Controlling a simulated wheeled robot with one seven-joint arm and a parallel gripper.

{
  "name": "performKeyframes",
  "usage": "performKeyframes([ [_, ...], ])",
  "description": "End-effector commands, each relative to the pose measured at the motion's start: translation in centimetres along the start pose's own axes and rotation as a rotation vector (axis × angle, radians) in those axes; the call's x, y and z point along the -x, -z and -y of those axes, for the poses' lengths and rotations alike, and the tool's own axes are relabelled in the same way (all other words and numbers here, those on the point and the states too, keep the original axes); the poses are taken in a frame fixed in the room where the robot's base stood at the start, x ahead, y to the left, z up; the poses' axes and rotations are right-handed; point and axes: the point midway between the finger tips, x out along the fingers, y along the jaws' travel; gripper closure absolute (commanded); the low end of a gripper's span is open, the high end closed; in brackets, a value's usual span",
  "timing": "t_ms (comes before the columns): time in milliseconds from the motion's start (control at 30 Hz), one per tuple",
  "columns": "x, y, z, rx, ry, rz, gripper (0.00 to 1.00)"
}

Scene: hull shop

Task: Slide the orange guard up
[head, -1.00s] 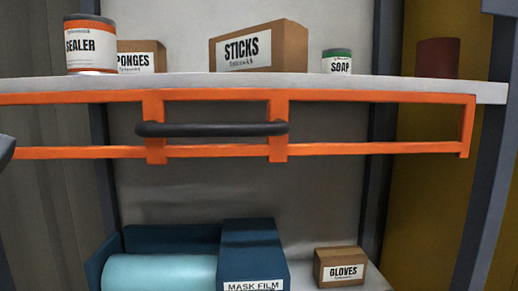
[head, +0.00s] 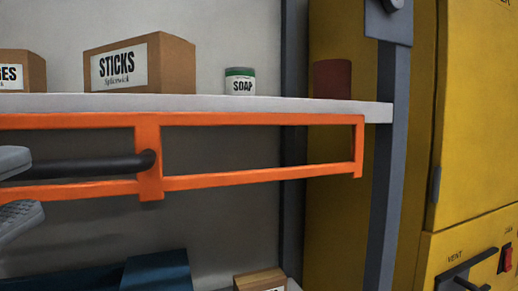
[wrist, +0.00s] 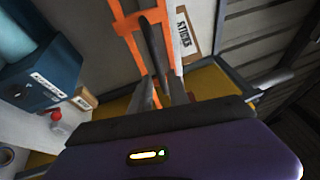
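The orange guard (head: 262,180) is a rectangular frame below the shelf edge, with its top rail just under the shelf. Its black bar handle (head: 95,166) runs left from an upright; its left end is out of view. My gripper (head: 22,188) is at the left edge of the head view, its two grey fingers apart, above and below the line of the bar. In the wrist view, the handle (wrist: 155,45) points toward the open fingers (wrist: 160,92), and the guard (wrist: 130,28) is behind it. I cannot tell whether a finger touches the bar.
A grey post (head: 388,170) and yellow cabinet (head: 480,120) stand right. Blue boxes (head: 160,272) and a carton (head: 262,280) are below.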

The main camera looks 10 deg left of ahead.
Motion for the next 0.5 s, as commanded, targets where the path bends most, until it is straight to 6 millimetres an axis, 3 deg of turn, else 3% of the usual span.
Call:
performKeyframes([
  [200,-3.4,0.1,0.2,0.004,-0.001,-0.003,0.78],
  [500,-5.2,0.0,0.0,0.003,0.000,0.001,0.78],
])
